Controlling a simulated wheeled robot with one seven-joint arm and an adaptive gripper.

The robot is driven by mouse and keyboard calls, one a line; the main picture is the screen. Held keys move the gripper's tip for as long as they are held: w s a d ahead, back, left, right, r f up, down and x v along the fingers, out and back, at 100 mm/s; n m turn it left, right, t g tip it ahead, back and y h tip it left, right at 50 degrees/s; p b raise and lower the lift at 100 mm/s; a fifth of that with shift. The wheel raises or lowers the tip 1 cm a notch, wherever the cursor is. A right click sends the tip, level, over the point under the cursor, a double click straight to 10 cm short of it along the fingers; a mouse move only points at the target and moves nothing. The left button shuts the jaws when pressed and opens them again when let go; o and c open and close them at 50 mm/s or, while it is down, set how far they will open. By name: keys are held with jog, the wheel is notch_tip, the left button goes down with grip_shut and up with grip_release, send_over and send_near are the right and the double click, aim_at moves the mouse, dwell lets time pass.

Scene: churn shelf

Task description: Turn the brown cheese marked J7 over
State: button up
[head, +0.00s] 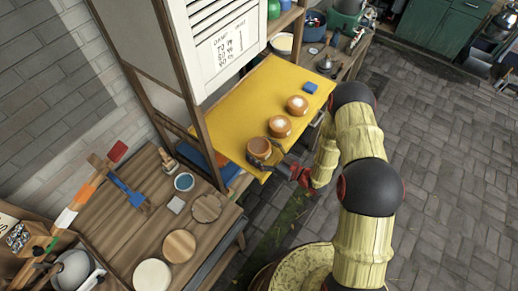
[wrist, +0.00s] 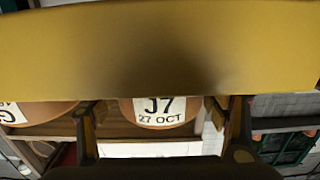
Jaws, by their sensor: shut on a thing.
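The brown cheese marked J7 (head: 259,146) is at the near left end of the yellow shelf (head: 235,105). In the wrist view its white label (wrist: 158,111) reads J7, 27 OCT. My gripper (head: 270,160) reaches in from the right, and its fingers (wrist: 157,118) are on either side of the cheese, shut on it. In the wrist view the yellow board spans the top of the picture and hides part of the cheese. I cannot tell whether the cheese touches the shelf.
Two more brown cheeses with pale tops, a nearer one (head: 280,126) and a farther one (head: 297,105), stand along the shelf. A shelf post (head: 207,150) is left of J7. A wooden table (head: 130,225) with tools and round boards stands lower left.

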jog(key=shift+f, duration=0.35)
dwell(0.3)
jog(key=o, duration=1.4)
jog(key=shift+c, duration=0.2)
jog(key=shift+o, duration=0.4)
jog(key=shift+d, duration=0.1)
jog(key=v, duration=1.2)
